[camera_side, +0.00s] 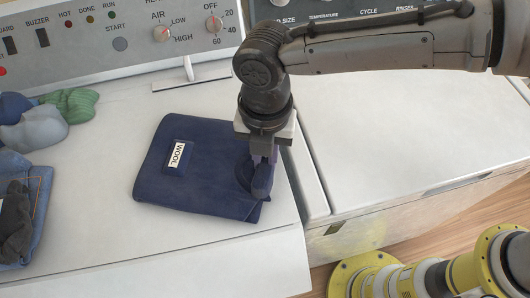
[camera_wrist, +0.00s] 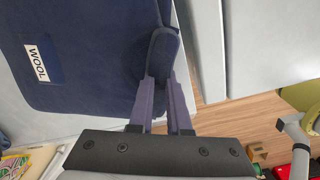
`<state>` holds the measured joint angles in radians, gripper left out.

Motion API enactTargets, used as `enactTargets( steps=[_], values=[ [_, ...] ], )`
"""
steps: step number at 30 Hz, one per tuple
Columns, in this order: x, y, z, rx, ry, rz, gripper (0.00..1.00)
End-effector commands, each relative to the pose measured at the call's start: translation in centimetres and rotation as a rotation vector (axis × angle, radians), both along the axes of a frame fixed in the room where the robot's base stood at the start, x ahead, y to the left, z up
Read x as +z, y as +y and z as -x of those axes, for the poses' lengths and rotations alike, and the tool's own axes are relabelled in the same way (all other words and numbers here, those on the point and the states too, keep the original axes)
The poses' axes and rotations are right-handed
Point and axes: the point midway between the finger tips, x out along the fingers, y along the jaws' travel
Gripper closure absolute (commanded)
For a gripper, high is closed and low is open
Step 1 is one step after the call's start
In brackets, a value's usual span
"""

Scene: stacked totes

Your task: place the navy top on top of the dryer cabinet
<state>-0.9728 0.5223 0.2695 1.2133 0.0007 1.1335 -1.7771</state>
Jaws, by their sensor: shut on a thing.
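The navy top (camera_side: 198,185) is folded into a flat rectangle with a white WOOL label. It lies on the white top of the dryer cabinet (camera_side: 105,220), near its right edge. My gripper (camera_side: 262,186) points down at the right side of the navy top and is shut on a raised fold of its cloth. In the wrist view the navy top (camera_wrist: 95,75) fills the upper left, and the fold stands between the fingers of my gripper (camera_wrist: 160,85). The fingers hide part of the fold.
Grey-blue and green balled garments (camera_side: 70,104) and a folded blue denim piece (camera_side: 35,195) lie at the left on the dryer. A control panel (camera_side: 140,25) rises behind. A white washer (camera_side: 400,120) stands to the right across a gap. Yellow-ringed equipment (camera_side: 430,275) is at lower right.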

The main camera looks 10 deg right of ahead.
Motion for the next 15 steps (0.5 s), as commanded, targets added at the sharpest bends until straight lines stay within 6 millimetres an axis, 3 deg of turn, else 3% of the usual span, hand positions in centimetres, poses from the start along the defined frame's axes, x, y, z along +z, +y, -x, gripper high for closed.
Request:
enactTargets(
  steps=[3,4,9,15],
  values=[
    [-0.19,0.02,-0.02,0.000,-0.001,-0.002,1.00],
    [-0.17,0.03,-0.02,0.000,-0.001,-0.002,0.81],
    [-0.16,0.02,-0.02,0.000,-0.001,-0.002,0.50],
    [-0.17,0.02,-0.01,0.000,0.000,-0.001,0.49]
  ],
)
